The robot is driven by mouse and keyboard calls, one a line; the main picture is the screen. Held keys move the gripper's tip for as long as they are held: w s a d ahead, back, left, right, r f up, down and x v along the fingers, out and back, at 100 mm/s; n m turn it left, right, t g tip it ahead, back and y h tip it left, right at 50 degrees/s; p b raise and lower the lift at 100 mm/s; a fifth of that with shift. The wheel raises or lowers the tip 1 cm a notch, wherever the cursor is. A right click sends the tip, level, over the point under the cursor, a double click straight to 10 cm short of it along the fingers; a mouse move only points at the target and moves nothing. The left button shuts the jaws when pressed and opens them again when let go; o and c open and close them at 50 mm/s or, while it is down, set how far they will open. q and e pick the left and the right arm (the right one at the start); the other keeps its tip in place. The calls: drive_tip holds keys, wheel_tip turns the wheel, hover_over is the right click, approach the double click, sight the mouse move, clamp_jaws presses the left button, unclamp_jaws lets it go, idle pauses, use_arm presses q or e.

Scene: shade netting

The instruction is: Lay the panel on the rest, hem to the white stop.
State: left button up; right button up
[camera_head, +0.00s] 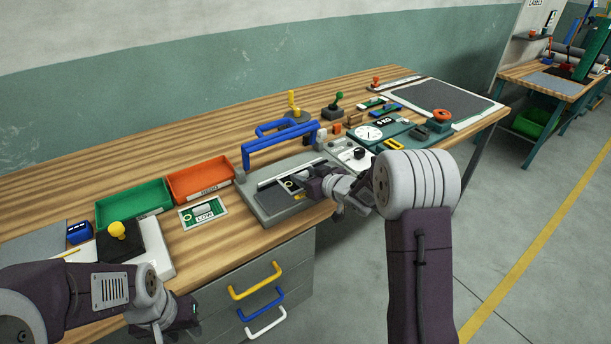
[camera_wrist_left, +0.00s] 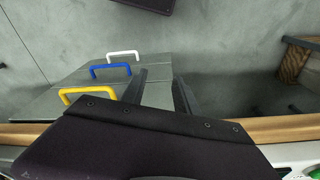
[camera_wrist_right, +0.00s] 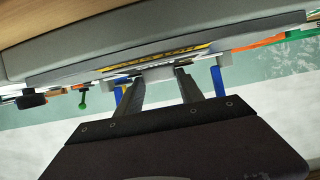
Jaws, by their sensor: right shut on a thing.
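A dark flat panel (camera_head: 276,202) lies on a grey bench device (camera_head: 262,214) at the middle of the table's front edge. A pale strip (camera_head: 284,172) runs along the device's back; I cannot tell if it is the white stop. My right gripper (camera_head: 304,184) reaches in from the right, low over the device. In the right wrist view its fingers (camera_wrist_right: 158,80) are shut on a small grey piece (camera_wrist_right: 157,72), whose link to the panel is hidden. My left gripper (camera_head: 192,310) is in front of the table. The left wrist view shows its fingers (camera_wrist_left: 160,80) open and empty.
A blue-handled frame (camera_head: 280,145) stands behind the device. Green (camera_head: 133,203) and orange (camera_head: 200,180) trays sit left of it. A large dark sheet with a pale border (camera_head: 445,100) lies at the far right. Drawer handles (camera_head: 255,280) stick out in front.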

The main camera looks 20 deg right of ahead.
drive_tip(key=o, duration=1.4)
drive_tip(key=p+v, duration=0.1)
drive_tip(key=v, duration=0.8)
